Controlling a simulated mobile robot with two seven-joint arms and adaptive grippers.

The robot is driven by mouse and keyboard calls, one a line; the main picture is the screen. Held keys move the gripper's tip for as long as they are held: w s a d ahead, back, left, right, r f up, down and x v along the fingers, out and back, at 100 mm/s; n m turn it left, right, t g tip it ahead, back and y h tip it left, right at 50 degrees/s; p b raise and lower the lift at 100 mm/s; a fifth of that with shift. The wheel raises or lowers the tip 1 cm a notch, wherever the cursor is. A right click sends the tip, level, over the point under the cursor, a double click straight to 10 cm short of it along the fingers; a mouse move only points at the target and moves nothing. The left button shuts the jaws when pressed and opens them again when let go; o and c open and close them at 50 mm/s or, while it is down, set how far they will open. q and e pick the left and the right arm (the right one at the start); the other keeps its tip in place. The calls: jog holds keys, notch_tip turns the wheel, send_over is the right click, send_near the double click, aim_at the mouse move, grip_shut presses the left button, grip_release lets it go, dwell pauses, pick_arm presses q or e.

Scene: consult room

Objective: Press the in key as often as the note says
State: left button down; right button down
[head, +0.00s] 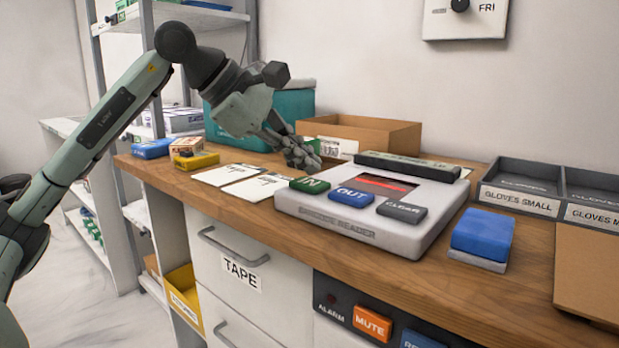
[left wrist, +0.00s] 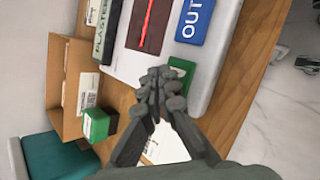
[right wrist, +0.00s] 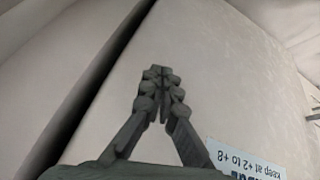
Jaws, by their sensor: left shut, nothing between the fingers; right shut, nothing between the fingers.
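A pale reader device (head: 440,212) stands on the wooden counter. On its front are a green IN key (head: 310,185), a blue OUT key (head: 351,197) and a dark CLEAR key (head: 401,211). My left gripper (head: 306,160) is shut and empty, just behind the IN key. In the left wrist view its fingertips (left wrist: 158,82) partly cover the green key (left wrist: 181,68); I cannot tell whether they touch it. Two white papers (head: 226,175) lie left of the reader; their writing is too small to read. My right gripper (right wrist: 160,76) is shut and empty before a pale surface.
An open cardboard box (head: 375,132) and a teal box (head: 290,105) stand behind the gripper. Right of the reader are a blue-topped block (head: 484,234) and dark glove trays (head: 522,176). A sign (right wrist: 245,160) reads "keep at +2 to +8".

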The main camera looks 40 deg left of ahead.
aim_at(305, 183)
pick_arm(q)
notch_tip(305, 183, up, 5)
jog(key=p, duration=0.5)
dwell(1.9)
